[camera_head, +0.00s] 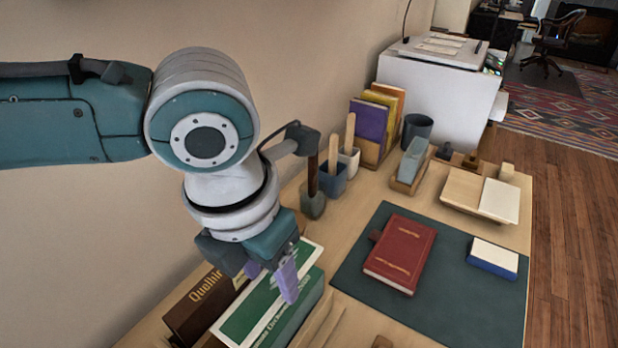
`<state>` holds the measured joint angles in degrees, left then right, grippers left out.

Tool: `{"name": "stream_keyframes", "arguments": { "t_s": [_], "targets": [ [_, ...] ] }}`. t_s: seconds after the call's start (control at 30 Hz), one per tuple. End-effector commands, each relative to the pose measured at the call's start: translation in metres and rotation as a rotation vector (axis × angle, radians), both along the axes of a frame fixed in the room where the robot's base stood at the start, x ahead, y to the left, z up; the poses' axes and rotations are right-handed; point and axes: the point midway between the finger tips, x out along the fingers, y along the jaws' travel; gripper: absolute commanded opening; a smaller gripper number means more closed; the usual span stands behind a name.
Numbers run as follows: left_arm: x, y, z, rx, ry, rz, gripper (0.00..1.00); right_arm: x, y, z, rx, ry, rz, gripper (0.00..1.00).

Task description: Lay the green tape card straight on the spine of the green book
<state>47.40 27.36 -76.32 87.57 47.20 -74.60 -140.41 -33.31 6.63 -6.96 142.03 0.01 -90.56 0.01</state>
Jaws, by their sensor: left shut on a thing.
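The green book (298,313) stands at the bottom of the view, in the row of books, with its spine facing up. Its spine shows green with white bands and pale lettering. My left gripper (272,281), with purple fingers, is right over the spine, pointing down. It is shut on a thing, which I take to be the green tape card. The card is hard to tell from the green spine beneath, and the fingers hide part of it. I cannot tell whether the card touches the spine or how straight it lies. My right gripper is not in view.
A brown book (203,301) stands just left of the green book. A brush-like tool stands in a small pot (313,203) behind the gripper. A red book (401,252) and a blue-and-white block (493,258) lie on a dark mat (440,306) to the right.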

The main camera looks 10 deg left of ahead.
Motion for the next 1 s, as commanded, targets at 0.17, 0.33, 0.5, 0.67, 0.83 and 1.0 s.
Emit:
{"name": "stream_keyframes", "arguments": {
  "t_s": [0.17,0.33,0.5,0.67,0.83,1.0],
  "targets": [
    [0.0,0.0,0.0,0.0,0.0,0.0,0.04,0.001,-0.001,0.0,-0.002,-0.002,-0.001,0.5],
    [0.0,0.0,0.0,0.0,0.001,0.0,0.04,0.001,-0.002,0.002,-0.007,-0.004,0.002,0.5],
    [-0.001,0.0,-0.005,0.001,0.001,-0.001,0.04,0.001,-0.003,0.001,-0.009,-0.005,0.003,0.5],
    [-0.001,0.0,-0.019,0.0,0.0,-0.001,0.04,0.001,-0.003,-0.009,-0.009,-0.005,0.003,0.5],
    [-0.001,0.0,-0.033,0.0,0.001,-0.001,0.04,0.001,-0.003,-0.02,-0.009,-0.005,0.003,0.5],
    [-0.001,0.0,-0.04,0.0,0.0,-0.001,0.04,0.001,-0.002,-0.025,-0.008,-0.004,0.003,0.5]
  ]
}}
